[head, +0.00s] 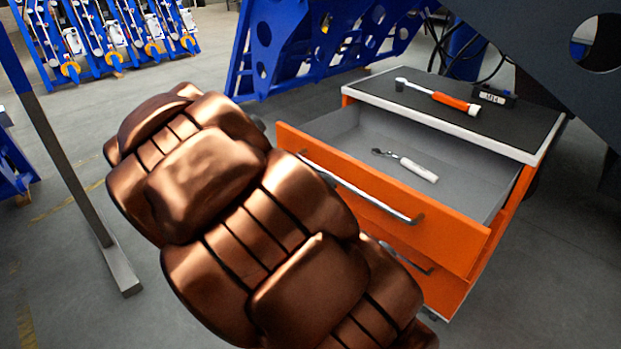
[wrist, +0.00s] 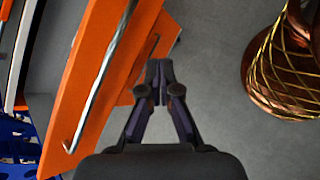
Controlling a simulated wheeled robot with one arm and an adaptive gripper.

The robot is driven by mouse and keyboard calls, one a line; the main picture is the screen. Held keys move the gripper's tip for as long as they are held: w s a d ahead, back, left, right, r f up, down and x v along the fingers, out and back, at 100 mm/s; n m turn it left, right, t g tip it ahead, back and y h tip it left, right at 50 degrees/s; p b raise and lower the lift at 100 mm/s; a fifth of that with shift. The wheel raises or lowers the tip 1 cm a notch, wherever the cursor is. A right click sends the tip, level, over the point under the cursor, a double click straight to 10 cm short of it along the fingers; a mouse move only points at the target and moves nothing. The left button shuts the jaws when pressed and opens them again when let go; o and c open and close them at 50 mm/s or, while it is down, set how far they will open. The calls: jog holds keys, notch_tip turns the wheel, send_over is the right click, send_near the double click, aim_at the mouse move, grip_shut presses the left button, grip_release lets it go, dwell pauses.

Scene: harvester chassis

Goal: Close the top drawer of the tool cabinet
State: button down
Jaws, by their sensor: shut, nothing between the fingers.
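The orange tool cabinet (head: 524,187) stands at the right in the head view. Its top drawer (head: 380,196) is pulled well out, with a grey interior and a metal bar handle (head: 361,188). A ratchet with a pale handle (head: 418,170) lies inside the drawer. In the wrist view the drawer's orange front (wrist: 88,85) and its handle (wrist: 103,78) run along the left. My gripper (wrist: 159,72) is shut and empty, just right of the drawer front in that picture. In the head view my copper arm hides the gripper and part of the drawer's left end.
A lower drawer handle (head: 407,257) shows below. A grey post (head: 70,170) stands left; blue frames (head: 300,50) stand behind. Grey floor lies around.

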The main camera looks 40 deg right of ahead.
jog(key=w+d+f+n+t+h+b, duration=0.1)
jog(key=w+f+n+t+h+b, duration=0.2)
jog(key=w, duration=0.5)
jog(key=w+d+f+n+t+h, duration=0.1)
jog(key=w+f+n+h, duration=0.25)
jog(key=w+n, duration=0.35)
jog(key=w+d+f+n+t+h+b, duration=0.1)
jog(key=w+f+n+t+h+b, duration=0.2)
jog(key=w, duration=0.6)
jog(key=d+g+p, duration=0.1)
jog(key=d+p, duration=0.1)
jog(key=d, duration=1.1)
jog(key=shift+w+d+f+y, duration=0.25)
jog(key=shift+w+f+y, duration=0.1)
jog(key=shift+w+y, duration=0.1)
